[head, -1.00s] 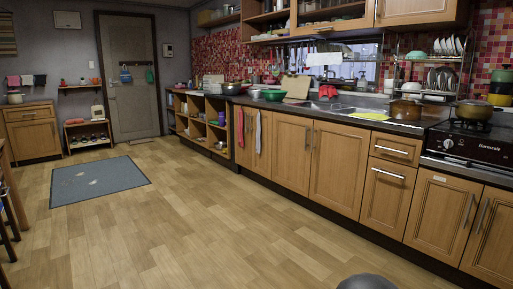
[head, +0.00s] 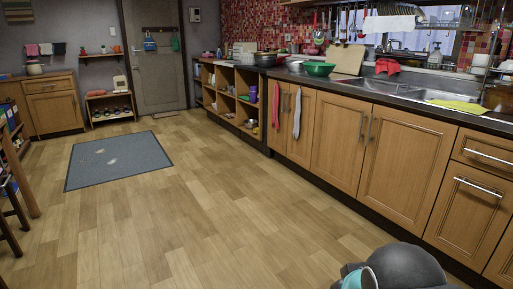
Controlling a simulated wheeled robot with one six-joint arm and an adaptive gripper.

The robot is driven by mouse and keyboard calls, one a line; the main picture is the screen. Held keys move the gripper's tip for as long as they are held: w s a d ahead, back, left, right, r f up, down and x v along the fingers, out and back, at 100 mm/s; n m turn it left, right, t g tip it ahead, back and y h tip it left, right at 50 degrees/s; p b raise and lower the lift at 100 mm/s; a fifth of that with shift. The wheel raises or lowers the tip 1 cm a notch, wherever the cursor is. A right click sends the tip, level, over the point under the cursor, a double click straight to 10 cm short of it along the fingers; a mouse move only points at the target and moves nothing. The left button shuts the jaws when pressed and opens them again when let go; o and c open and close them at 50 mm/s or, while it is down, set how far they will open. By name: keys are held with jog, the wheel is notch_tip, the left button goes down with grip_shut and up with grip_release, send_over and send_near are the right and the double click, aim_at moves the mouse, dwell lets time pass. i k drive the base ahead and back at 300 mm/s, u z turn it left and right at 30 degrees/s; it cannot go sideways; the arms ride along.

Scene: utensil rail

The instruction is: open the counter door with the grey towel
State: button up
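A grey-white towel (head: 297,114) hangs from the handle of a wooden counter door (head: 300,135) below the worktop. A pink-red towel (head: 276,106) hangs on the door just left of it. Both doors look shut. Part of my arm shows at the bottom right, dark with a teal ring. My gripper's fingers are not in view, and nothing of mine is near the towels.
The wooden floor (head: 200,215) in front of the counter is clear. A grey mat (head: 118,158) lies at the left. Open shelves (head: 232,98) stand beyond the towels. More closed doors (head: 405,165) line the right. Chairs edge the left side.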

aim_at(302, 104)
jog(key=z, duration=0.1)
jog(key=i, duration=3.85)
jog(key=z, duration=0.1)
